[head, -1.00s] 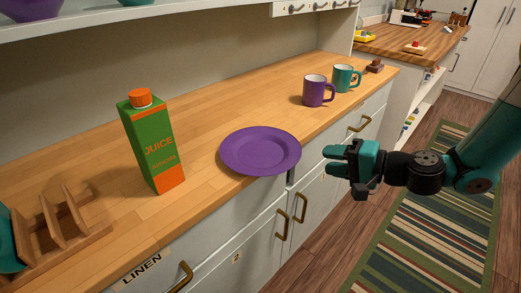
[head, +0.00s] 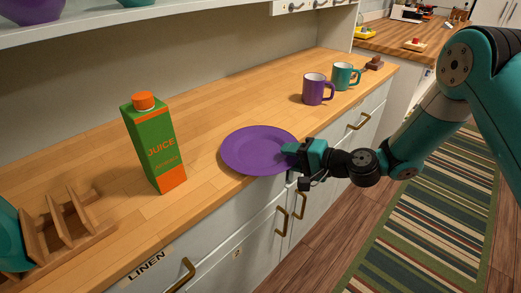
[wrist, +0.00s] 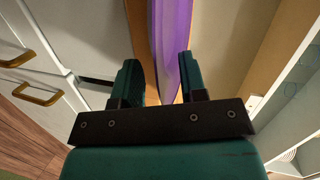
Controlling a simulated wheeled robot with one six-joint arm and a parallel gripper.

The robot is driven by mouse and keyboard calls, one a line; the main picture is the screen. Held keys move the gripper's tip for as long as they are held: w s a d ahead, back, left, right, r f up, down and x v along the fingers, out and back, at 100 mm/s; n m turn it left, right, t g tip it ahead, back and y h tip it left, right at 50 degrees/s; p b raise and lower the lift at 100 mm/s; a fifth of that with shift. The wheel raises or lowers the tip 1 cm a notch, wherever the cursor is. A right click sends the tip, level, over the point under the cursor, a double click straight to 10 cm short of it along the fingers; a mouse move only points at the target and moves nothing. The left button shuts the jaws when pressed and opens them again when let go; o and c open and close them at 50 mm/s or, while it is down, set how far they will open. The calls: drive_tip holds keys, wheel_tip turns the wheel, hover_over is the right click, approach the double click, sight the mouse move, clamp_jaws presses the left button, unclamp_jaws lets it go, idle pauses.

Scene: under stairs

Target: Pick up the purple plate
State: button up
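The purple plate (head: 255,148) lies flat near the front edge of the wooden counter. My gripper (head: 288,154) is at the plate's right rim in the head view, reaching in from the counter's front side. In the wrist view, my gripper (wrist: 160,82) is open, with a gap between its two teal fingers. The rim of the purple plate (wrist: 170,45) shows edge-on in that gap, closer to the right finger. I cannot tell whether that finger touches it. The fingertips partly cover the rim in the head view.
A green juice carton (head: 155,145) stands left of the plate. A purple mug (head: 314,90) and a teal mug (head: 343,77) stand further right. A wooden rack (head: 62,225) is at the near left. Drawer handles (head: 282,220) stick out below the counter edge.

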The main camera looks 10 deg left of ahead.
clamp_jaws()
drive_tip(key=shift+r, duration=0.1)
wheel_tip(320, 180, up, 20)
drive_tip(key=shift+p, duration=0.35)
idle(0.7)
